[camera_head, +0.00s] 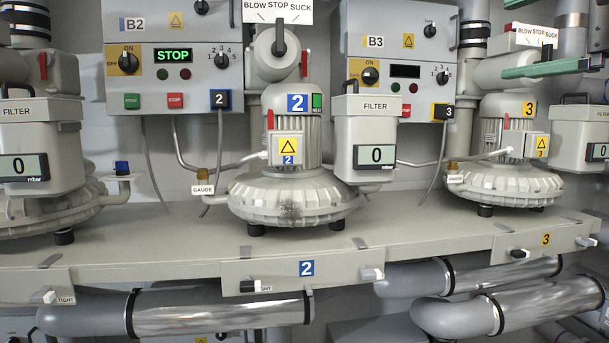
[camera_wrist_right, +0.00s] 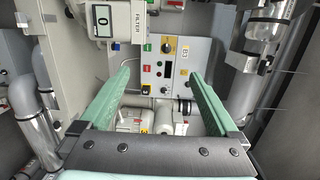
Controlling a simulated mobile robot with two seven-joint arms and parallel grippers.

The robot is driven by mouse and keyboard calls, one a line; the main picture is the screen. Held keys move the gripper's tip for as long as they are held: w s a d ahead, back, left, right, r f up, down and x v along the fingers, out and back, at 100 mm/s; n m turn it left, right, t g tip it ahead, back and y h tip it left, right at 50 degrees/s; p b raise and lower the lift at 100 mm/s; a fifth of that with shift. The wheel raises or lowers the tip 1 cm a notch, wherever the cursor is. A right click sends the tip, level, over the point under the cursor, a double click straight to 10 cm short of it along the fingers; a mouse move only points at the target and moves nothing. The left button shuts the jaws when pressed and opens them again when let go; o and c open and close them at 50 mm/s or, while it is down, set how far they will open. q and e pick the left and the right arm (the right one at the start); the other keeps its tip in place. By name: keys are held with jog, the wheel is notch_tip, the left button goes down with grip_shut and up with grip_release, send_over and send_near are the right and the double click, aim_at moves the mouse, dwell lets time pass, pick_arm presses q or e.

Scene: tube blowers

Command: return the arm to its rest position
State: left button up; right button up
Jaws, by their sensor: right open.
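My right gripper (camera_head: 555,72) has green fingers and shows at the upper right of the head view, in front of blower 3 (camera_head: 515,180). In the right wrist view its two fingers (camera_wrist_right: 160,73) stand wide apart with nothing between them. Beyond the gap is the control box B3 (camera_wrist_right: 168,62), seen turned over, with a dark display. Most of my right arm is outside the head view. My left gripper is in neither view.
Blower 2 (camera_head: 290,190) stands on the grey shelf (camera_head: 170,235) beneath control box B2 (camera_head: 175,70), which reads STOP. Filters, such as the one (camera_head: 370,130) between blowers 2 and 3, stand beside them. Silver pipes (camera_head: 200,313) run below. The shelf's front strip is mostly clear.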

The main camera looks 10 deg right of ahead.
jog(key=w+a+f+g+y, duration=0.4)
jog(key=a+f+y, duration=0.1)
jog(key=a+f, duration=0.5)
jog(key=w+a+f+g+y, duration=0.4)
jog(key=w+a+f+y, duration=0.15)
jog(key=a+f, duration=0.45)
jog(key=a+f+m+t+y, duration=0.1)
jog(key=a+f+m+y, duration=0.15)
jog(key=f+m, duration=0.5)
jog(key=a+f+m+y, duration=0.2)
jog(key=f+m+y, duration=0.1)
jog(key=f+m, duration=0.45)
jog(key=s+d+f+m+t+h, duration=0.15)
jog(key=f+m+h, duration=0.25)
jog(key=f+m, duration=0.5)
jog(key=s+d+f+m+t+h, duration=0.1)
jog(key=d+f+m+t+h, duration=0.25)
jog(key=f+m, duration=0.55)
jog(key=s+d+f+m+t+h, duration=0.1)
jog(key=d+f+m+t+h, duration=0.1)
jog(key=f+m+h, duration=0.5)
jog(key=s+d+f+m+g+h, duration=0.2)
jog(key=s+f+m+g, duration=0.6)
jog(key=s+f+m, duration=0.6)
jog(key=s+d+f, duration=0.1)
jog(key=s+f, duration=0.7)
jog(key=f, duration=0.3)
jog(key=shift+h, duration=0.35)
